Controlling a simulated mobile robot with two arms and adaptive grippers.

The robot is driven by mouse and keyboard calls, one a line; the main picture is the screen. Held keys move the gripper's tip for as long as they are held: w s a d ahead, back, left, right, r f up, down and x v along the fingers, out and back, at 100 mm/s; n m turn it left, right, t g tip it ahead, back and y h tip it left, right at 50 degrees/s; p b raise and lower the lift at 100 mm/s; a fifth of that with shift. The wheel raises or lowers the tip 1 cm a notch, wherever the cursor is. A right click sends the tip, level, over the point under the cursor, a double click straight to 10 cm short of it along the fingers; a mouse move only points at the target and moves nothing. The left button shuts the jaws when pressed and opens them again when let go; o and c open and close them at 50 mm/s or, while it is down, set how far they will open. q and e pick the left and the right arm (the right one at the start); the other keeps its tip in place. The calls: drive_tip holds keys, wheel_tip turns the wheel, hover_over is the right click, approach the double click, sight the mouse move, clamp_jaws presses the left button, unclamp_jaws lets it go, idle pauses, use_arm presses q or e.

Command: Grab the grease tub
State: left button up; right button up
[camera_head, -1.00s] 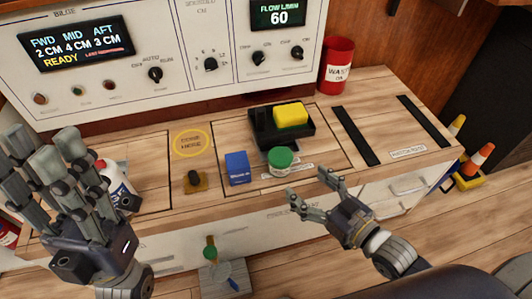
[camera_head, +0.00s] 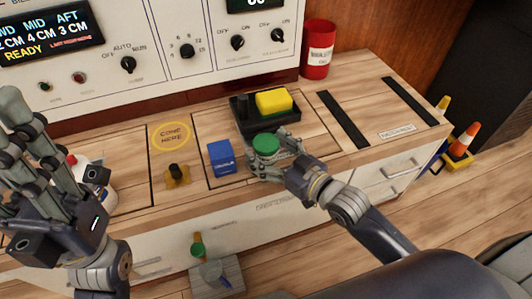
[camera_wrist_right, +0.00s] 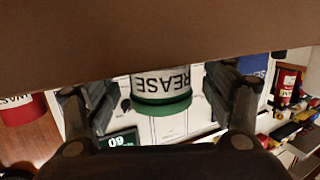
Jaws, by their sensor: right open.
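The grease tub (camera_head: 266,142) has a green lid and a white body with dark lettering. It stands upright on the wooden counter. In the right wrist view the tub (camera_wrist_right: 162,86) shows upside down between the spread fingers. My right gripper (camera_head: 262,162) is open around the tub's body, with a finger on either side. I cannot tell whether any finger touches it. My left gripper (camera_head: 35,150) is open and empty at the left, with its fingers extended upward, in front of a white bottle.
A blue box (camera_head: 221,157) stands close left of the tub. A black tray (camera_head: 283,119) with a yellow block (camera_head: 273,102) sits just behind it. A red waste can (camera_head: 318,50) is at the back. Black strips lie on the clear counter to the right.

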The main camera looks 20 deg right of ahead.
drive_tip(key=shift+w+a, duration=0.25)
drive_tip(key=shift+w, duration=0.25)
drive_tip(key=shift+c, duration=0.6)
drive_tip(key=c, duration=1.3)
drive_tip(key=shift+o, duration=0.2)
drive_tip(key=shift+r, duration=0.1)
